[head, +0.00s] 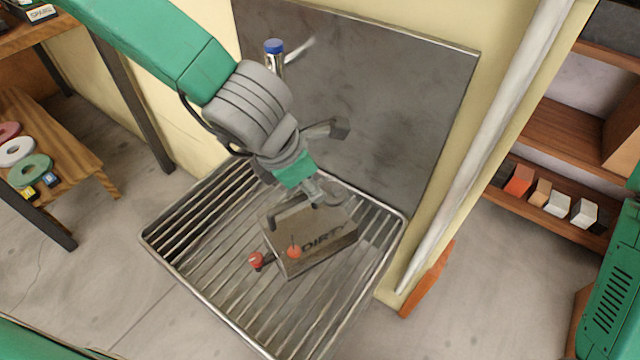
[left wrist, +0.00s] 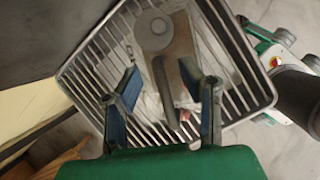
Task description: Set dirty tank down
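The dirty tank (head: 318,228) is a grey-brown box marked DIRTY, with red-ended fittings at its front. It appears to rest on the wire rack (head: 190,270), near the back right; its contact with the bars is partly hidden. My left gripper (head: 308,172) is over the tank's top with its fingers spread. In the left wrist view, the blue-padded fingers (left wrist: 163,98) stand wide apart on either side of the tank's grey round cap and bar (left wrist: 153,32). The tank body (left wrist: 181,75) shows beneath them, and I see no finger closed on it. My right gripper is out of view.
A dark panel (head: 400,90) stands behind the rack, with a blue-capped metal cylinder (head: 274,58) by it. A pale pipe (head: 490,140) runs at the right. Shelves with small boxes (head: 558,204) are farther right. The rack's front left is clear.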

